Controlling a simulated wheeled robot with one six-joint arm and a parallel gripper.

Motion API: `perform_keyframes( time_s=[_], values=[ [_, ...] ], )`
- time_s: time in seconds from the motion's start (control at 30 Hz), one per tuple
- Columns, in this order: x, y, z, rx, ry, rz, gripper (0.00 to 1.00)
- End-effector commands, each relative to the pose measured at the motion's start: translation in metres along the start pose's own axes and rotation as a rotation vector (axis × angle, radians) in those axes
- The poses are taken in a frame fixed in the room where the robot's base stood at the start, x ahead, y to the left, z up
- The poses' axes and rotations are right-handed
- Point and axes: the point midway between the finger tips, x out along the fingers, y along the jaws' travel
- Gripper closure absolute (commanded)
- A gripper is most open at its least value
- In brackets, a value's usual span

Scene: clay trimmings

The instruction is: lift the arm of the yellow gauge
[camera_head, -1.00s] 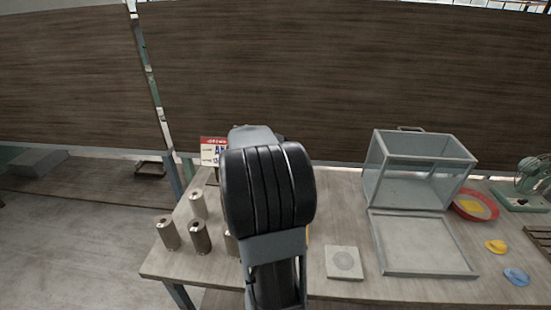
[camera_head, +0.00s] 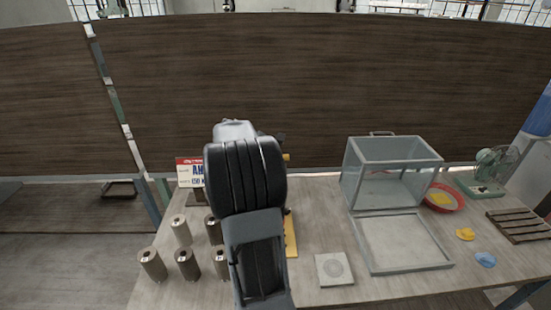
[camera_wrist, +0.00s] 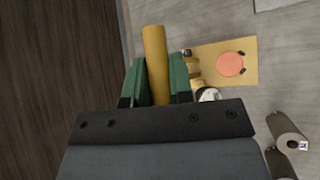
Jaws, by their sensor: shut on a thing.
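The yellow gauge shows in the wrist view as a yellow base plate (camera_wrist: 245,55) with a round orange-pink disc on it, and a thick yellow arm (camera_wrist: 155,62). My gripper (camera_wrist: 157,78) has green fingers, one on each side of this arm, and is shut on it. The arm's far end sticks out past the fingertips. In the head view, a strip of the yellow base (camera_head: 290,238) shows to the right of my dark arm link, with a small yellow part above it. My own arm hides the rest of the gauge and my gripper there.
Several grey-brown cylinders (camera_head: 187,264) stand on the table at left, before a red and white sign (camera_head: 190,172). A pale square block (camera_head: 334,269) lies right of my arm. Beyond it are a clear box (camera_head: 392,170), a tray (camera_head: 402,243), a red bowl (camera_head: 443,208) and a green fan (camera_head: 487,178).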

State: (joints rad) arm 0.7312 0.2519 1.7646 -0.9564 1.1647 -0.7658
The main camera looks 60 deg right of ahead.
Motion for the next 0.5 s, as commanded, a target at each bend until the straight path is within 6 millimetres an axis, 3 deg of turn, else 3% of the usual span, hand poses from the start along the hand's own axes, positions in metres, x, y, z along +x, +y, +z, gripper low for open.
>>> perform_keyframes(
  time_s=[0.1, 0.13, 0.4, 0.5],
  values=[
    [0.0004, -0.0005, -0.0008, -0.001, 0.002, 0.000, 1.00],
    [0.0005, -0.0005, -0.0008, -0.001, 0.002, -0.001, 0.78],
    [0.0013, -0.0002, 0.0005, 0.001, 0.000, -0.002, 0.52],
    [0.0012, -0.0002, 0.0006, 0.002, 0.000, -0.001, 0.52]
  ],
)
